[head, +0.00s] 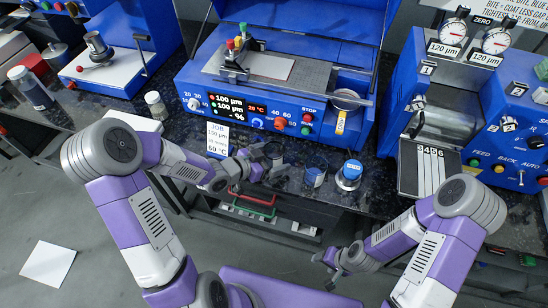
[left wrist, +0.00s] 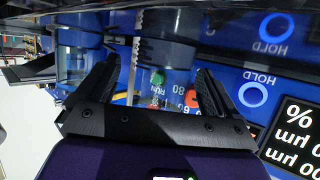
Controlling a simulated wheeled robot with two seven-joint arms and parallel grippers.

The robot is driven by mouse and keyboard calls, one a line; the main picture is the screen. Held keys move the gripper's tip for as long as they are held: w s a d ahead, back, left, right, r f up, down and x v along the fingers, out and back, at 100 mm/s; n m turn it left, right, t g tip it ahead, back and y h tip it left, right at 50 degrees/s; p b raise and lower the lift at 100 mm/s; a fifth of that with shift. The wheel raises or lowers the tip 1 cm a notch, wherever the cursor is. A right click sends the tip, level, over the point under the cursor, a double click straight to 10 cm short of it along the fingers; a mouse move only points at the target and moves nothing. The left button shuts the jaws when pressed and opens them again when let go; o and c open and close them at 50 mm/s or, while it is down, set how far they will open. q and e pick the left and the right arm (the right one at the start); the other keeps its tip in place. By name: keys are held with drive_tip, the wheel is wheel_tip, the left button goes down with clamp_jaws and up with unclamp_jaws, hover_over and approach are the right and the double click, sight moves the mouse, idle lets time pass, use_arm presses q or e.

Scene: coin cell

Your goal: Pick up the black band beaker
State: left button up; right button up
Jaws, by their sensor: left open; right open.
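A clear glass beaker with dark markings (left wrist: 165,58) stands between and beyond the fingertips in the left wrist view; I take it for the black band beaker. In the head view, a beaker (head: 274,151) shows at my left gripper (head: 268,163), partly hidden by the fingers. My left gripper is open, its fingers spread in the left wrist view (left wrist: 155,85); contact with the glass cannot be told. A blue-marked beaker (head: 315,176) stands to its right, and a blue-topped vessel (head: 349,174) further right. My right gripper (head: 326,268) is open and empty, low in front of the bench.
A blue coating machine (head: 260,122) stands behind the beakers. A job card (head: 217,138) leans near my left wrist. A machine with dials (head: 440,125) stands at right.

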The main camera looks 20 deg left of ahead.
use_arm(q)
drive_tip(key=c, duration=1.1)
drive_tip(key=shift+r, duration=0.1)
